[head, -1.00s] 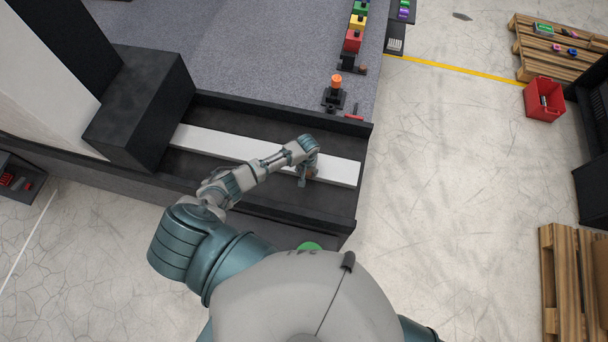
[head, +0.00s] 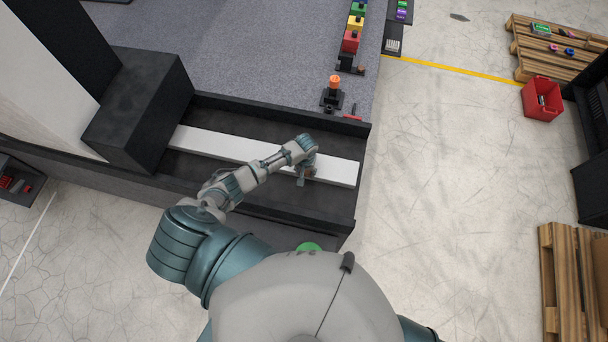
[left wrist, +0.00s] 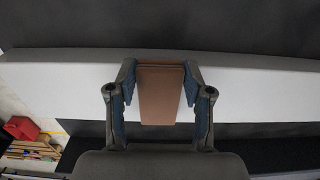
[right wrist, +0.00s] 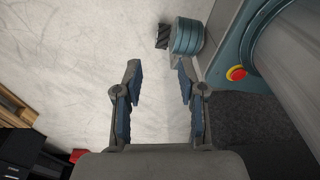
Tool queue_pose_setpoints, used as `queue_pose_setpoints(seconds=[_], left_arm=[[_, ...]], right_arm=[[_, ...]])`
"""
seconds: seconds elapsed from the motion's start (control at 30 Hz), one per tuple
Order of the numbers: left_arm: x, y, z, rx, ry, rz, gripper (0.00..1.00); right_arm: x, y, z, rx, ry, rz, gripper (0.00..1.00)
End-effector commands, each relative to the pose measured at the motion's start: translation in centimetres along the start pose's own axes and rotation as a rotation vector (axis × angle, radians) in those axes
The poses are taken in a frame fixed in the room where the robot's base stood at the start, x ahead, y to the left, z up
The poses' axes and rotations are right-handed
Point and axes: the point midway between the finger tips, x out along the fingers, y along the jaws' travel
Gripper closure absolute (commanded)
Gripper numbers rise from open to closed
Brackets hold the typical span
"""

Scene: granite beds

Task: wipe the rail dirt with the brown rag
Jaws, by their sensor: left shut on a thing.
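My left gripper (head: 306,175) is at the white rail (head: 220,145), right of its middle in the head view. In the left wrist view the left gripper (left wrist: 160,75) is shut on the brown rag (left wrist: 160,95), which lies between its fingers against the rail (left wrist: 60,90). In the head view only a small brown bit of the rag shows beside the fingers. No dirt can be made out on the visible rail; the part under the rag is hidden. My right gripper (right wrist: 157,80) is open and empty above the floor in the right wrist view.
The rail lies in a dark trough (head: 330,205) with raised edges. A black block (head: 140,105) stands at its left end. An orange-topped fixture (head: 333,93) and coloured blocks (head: 352,40) stand on the granite bed (head: 240,50). A red bin (head: 542,98) and pallets (head: 570,280) are right.

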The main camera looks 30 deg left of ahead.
Motion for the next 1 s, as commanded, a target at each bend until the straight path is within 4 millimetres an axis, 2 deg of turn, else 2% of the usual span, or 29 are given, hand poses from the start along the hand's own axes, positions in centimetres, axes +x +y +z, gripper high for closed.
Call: queue_pose_setpoints(seconds=[0.33, 0.6, 0.8, 1.0], left_arm=[[-0.4, 0.1, 0.2, 0.002, -0.004, 0.006, 1.00], [-1.8, 0.1, 0.2, 0.001, -0.002, 0.005, 1.00], [-1.8, 0.1, 0.2, 0.001, -0.002, 0.004, 1.00], [-1.8, 0.0, 0.1, 0.001, -0.002, 0.004, 1.00]], right_arm=[[-0.6, 1.4, 0.2, 0.000, -0.003, 0.016, 0.60], [-1.6, 1.0, 0.0, 0.001, -0.001, 0.011, 0.60], [-1.5, 0.0, -0.2, 0.004, 0.001, 0.001, 0.60], [-1.5, 0.1, -0.2, 0.003, 0.001, 0.001, 0.60]])
